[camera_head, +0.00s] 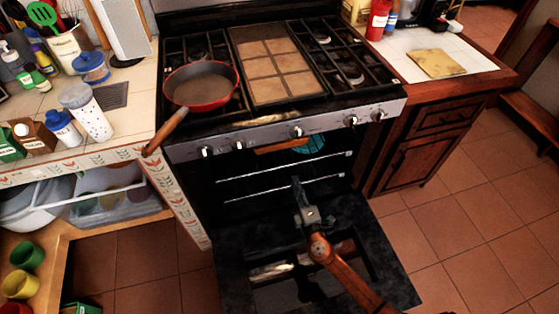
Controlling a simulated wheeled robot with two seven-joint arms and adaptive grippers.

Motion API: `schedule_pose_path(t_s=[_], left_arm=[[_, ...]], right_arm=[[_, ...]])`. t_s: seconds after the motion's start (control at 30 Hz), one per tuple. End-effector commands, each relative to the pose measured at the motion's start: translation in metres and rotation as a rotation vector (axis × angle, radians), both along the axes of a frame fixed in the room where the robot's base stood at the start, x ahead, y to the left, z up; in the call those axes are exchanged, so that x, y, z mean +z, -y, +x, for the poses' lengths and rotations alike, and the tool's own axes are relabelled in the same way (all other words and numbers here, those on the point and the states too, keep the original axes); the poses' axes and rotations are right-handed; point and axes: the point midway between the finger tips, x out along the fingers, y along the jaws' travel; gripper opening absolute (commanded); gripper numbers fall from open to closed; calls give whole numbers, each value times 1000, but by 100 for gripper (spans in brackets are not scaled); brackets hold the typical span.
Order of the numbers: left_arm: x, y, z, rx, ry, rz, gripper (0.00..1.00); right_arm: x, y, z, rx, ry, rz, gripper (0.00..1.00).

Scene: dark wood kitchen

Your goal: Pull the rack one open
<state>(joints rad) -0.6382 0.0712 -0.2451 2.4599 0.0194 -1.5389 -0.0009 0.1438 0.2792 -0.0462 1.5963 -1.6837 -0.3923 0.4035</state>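The oven (183,153) has its door (237,250) folded down. Two thin pale rack edges show in the dark cavity: an upper rack (250,172) and a lower rack (245,194). I cannot tell which is rack one. Both look to be inside the oven. My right gripper (296,183) reaches over the door to the oven mouth, its dark fingers at the lower rack's front edge. I cannot tell whether they touch or grip it. The fingers blend into the dark cavity. A round teal item (312,143) shows near the top of the cavity. My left gripper is not in view.
A red pan (202,88) sits on the stovetop, its wooden handle jutting past the front left. Control knobs (297,132) line the front panel. A tiled counter (125,122) stands left and a wooden cabinet (425,155) right. The right floor (470,225) is clear.

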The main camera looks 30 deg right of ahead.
Motion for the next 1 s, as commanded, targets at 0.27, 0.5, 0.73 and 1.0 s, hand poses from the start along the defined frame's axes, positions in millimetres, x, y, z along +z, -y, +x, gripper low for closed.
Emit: schedule_pose_path(t_s=[0.27,0.5,0.73,1.0], left_arm=[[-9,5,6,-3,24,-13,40],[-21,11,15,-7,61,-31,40],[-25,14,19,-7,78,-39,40],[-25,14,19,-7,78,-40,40]], right_arm=[[0,-3,36,16,0,-2,23],[-1,3,70,20,-1,-3,23],[0,8,82,18,-1,-3,23],[0,9,81,16,0,-2,20]])
